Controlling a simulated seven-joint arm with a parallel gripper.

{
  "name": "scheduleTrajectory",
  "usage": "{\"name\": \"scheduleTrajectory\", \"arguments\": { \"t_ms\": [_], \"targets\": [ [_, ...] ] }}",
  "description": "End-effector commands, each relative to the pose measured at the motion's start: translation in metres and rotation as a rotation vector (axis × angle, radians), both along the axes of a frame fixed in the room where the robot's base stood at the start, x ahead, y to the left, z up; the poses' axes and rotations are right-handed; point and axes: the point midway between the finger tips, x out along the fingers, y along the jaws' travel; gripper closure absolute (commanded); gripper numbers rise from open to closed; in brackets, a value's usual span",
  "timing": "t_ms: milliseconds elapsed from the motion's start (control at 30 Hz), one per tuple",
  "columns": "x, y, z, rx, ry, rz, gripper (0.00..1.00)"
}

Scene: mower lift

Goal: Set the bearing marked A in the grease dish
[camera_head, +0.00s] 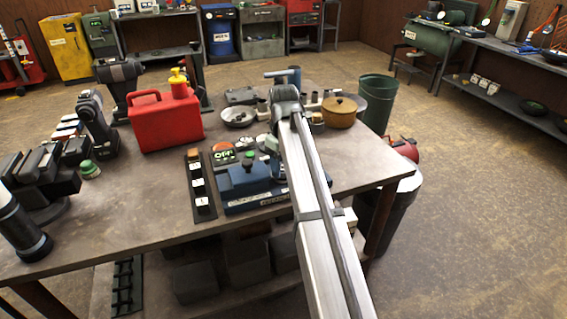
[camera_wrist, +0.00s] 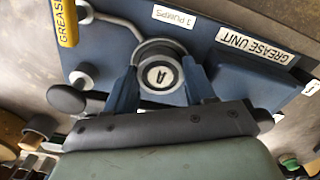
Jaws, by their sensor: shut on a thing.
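The bearing marked A (camera_wrist: 160,78) shows its white face, with a dark ring around it, in the wrist view. My gripper (camera_wrist: 160,72) has its two blue fingers closed on either side of it. The bearing is over the blue grease unit (camera_wrist: 225,55), in front of a round pale rim that may be the dish. I cannot tell whether the bearing touches the dish or is held above it. In the head view the grease unit (camera_head: 240,178) stands on the bench; my arm hides its right part, and the bearing and fingertips cannot be made out.
A yellow grease-marked handle (camera_wrist: 66,22) and a bent metal pipe (camera_wrist: 115,20) lie close to the bearing. A black rack (camera_head: 200,188) with white labels stands left of the unit. A red can (camera_head: 165,122) and a lidded brown pot (camera_head: 338,112) stand farther back.

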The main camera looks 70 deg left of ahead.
Motion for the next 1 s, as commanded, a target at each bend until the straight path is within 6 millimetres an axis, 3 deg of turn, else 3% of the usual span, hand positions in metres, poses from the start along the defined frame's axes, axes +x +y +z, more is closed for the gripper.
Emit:
{"name": "scheduleTrajectory", "arguments": {
  "t_ms": [200, 233, 333, 633, 1000],
  "targets": [
    [0.0, 0.0, -0.003, 0.0, 0.0, 0.0, 0.84],
    [0.0, 0.0, -0.003, 0.0, 0.0, 0.0, 0.44],
    [0.0, 0.0, -0.003, 0.0, 0.0, 0.0, 0.35],
    [0.0, 0.0, -0.001, 0.001, 0.0, 0.0, 0.35],
    [0.0, 0.0, 0.023, 0.001, 0.0, 0.0, 0.35]
  ]
}}
